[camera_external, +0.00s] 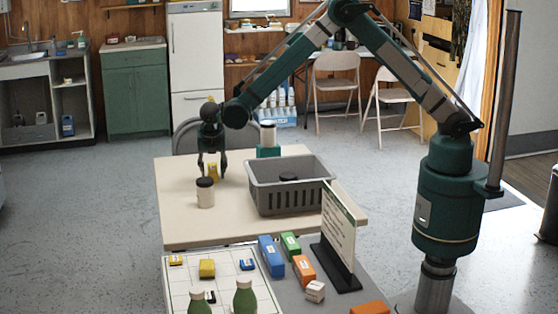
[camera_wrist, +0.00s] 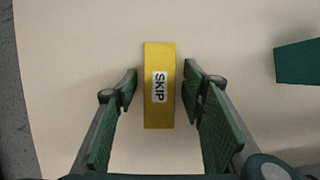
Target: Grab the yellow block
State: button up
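My gripper (camera_wrist: 160,85) is open, with one finger on each side of the block. A narrow gap shows between the block and each finger. In the external view my gripper (camera_external: 211,175) points down over the table's left part. Another yellow block (camera_external: 207,268) and a smaller yellow piece (camera_external: 176,260) lie on the white gridded board.
A grey basket (camera_external: 290,200) sits to the right. A teal-based white cylinder (camera_external: 268,137) stands behind it. The front table holds a white board (camera_external: 225,285), bottles, several coloured blocks and an upright sign (camera_external: 338,230).

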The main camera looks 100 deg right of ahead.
aim_at(212, 167)
jog(key=c, duration=0.9)
jog(key=shift+o, duration=0.2)
jog(key=shift+r, duration=0.15)
notch_tip(212, 167, up, 10)
jog(key=shift+p, duration=1)
